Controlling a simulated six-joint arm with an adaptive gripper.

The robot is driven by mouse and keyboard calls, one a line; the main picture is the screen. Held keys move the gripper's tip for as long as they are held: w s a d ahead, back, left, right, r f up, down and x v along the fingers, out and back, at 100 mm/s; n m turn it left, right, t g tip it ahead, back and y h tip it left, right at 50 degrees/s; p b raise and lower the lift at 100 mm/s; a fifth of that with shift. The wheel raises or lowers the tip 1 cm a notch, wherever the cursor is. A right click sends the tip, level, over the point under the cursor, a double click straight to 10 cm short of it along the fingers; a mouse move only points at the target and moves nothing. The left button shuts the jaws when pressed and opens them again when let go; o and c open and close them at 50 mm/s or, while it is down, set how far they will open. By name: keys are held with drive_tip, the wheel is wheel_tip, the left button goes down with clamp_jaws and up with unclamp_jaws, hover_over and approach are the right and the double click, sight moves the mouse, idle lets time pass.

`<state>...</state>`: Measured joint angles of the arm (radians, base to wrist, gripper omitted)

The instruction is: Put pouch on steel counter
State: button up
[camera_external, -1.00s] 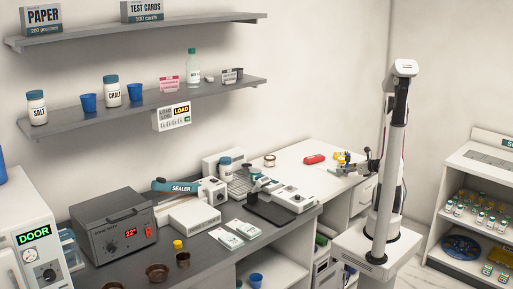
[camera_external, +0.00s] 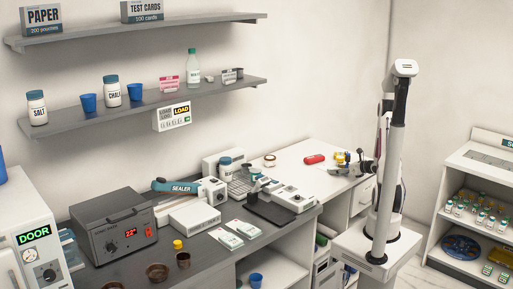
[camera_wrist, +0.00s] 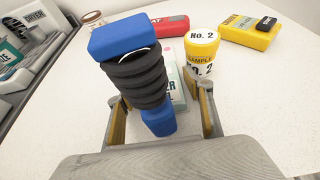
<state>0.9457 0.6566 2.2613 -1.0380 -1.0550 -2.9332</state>
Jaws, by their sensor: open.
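My gripper (camera_external: 358,168) is low over the right end of the white worktop. In the wrist view, my gripper (camera_wrist: 160,97) is open, its fingers on either side of a blue item with black ridges (camera_wrist: 138,80). I cannot tell whether they touch it. A flat white and green packet with lettering (camera_wrist: 179,88) lies behind this item, partly hidden; it may be the pouch. In the external view, white packets with green print (camera_external: 225,240) lie on the dark grey counter (camera_external: 215,265), which may be the steel counter.
A yellow-lided No. 2 sample jar (camera_wrist: 201,52) stands close to the right finger. A red case (camera_wrist: 172,25) and a yellow box (camera_wrist: 248,30) lie behind. On the grey counter are a sealer (camera_external: 180,187), a grey heater box (camera_external: 112,228) and brown bowls (camera_external: 157,273).

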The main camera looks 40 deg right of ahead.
drive_tip(key=c, duration=0.7)
drive_tip(key=shift+r, duration=0.15)
drive_tip(key=shift+r, duration=4.85)
drive_tip(key=shift+a, duration=0.1)
drive_tip(key=w+a+n+y, duration=0.1)
drive_tip(key=a, duration=0.7)
drive_tip(key=w+a+n+y, duration=0.1)
drive_tip(key=a, duration=0.7)
drive_tip(key=w+a+f+n+y, duration=0.1)
drive_tip(key=a+y, duration=0.1)
drive_tip(key=a, duration=0.6)
drive_tip(key=shift+w+f+g, duration=0.1)
drive_tip(key=shift+g, duration=0.3)
